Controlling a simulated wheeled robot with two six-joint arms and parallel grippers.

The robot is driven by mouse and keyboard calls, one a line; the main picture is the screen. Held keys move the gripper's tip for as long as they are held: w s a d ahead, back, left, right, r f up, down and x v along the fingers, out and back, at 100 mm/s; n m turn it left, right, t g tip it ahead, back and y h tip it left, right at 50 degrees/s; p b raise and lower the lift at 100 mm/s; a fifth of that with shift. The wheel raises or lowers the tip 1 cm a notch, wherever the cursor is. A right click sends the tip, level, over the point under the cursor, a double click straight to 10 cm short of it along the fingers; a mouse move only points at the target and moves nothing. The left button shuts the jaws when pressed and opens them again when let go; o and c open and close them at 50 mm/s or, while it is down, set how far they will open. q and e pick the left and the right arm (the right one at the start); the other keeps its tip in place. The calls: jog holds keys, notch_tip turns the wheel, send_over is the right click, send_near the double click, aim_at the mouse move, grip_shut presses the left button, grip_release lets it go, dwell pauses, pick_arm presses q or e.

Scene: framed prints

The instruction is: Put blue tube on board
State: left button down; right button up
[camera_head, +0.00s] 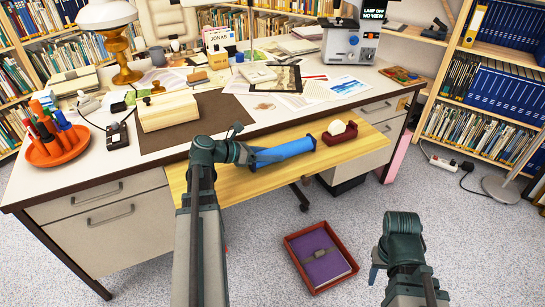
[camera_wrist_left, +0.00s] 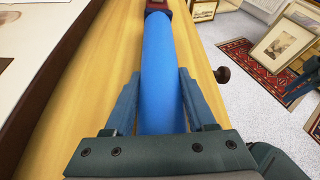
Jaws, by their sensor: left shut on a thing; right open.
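The blue tube (camera_head: 284,152) is over the yellow wooden board (camera_head: 225,183) that sticks out from the desk's front. I cannot tell whether it rests on the board or is slightly above it. My left gripper (camera_head: 250,155) is shut on its near end. In the left wrist view the tube (camera_wrist_left: 160,62) runs away between the two fingers (camera_wrist_left: 158,105), with the board (camera_wrist_left: 112,60) beneath. Its far end is by the dark red tape dispenser. My right gripper (camera_head: 376,264) is open and empty, low over the floor at the right.
The tape dispenser (camera_head: 341,134) stands on the board's right part. A dark knob (camera_wrist_left: 222,74) sticks out at the board's edge. The desk holds a wooden box (camera_head: 168,110), a red pen tray (camera_head: 58,148) and papers. A red tray (camera_head: 292,240) with a purple book is on the floor.

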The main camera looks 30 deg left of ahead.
pick_arm(q)
jog(key=shift+f, duration=0.2)
jog(key=shift+c, duration=1.1)
grip_release()
jog(key=shift+r, duration=0.1)
jog(key=shift+s+a+r, duration=0.1)
jog(key=shift+r, duration=0.2)
jog(key=p+v, duration=0.4)
jog(key=v, duration=0.6)
jog(key=shift+s+a+r, duration=0.1)
jog(key=shift+s+a, duration=0.05)
jog(key=shift+s+a+r, duration=0.15)
jog(key=shift+s+a, duration=0.2)
jog(key=shift+s, duration=0.15)
